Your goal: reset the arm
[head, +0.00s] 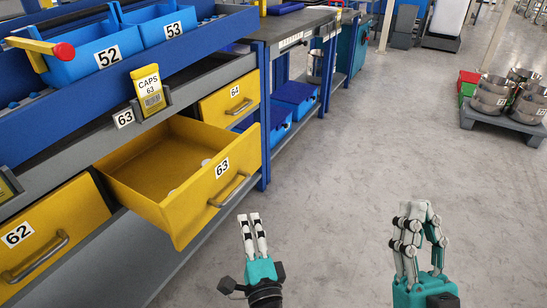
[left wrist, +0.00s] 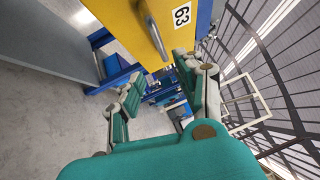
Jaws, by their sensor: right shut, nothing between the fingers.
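My left gripper (head: 254,216) points up and away, just right of the front of the open yellow drawer 63 (head: 180,207). It does not appear to touch the drawer or its handle (head: 230,190). In the left wrist view my left gripper (left wrist: 158,95) has its fingers spread apart with nothing between them. The drawer front (left wrist: 150,25) and its handle show beyond the fingers there. My right gripper (head: 419,212) is over the bare floor at the lower right, with its fingertips together and nothing held.
Drawer 63 juts into the aisle with a few small pale round things inside. Yellow drawers 62 (head: 50,235) and 64 (head: 230,98) look shut. Blue bins (head: 85,60) stand above. A dolly with metal pots (head: 490,95) stands at the right. The middle floor (head: 350,150) is clear.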

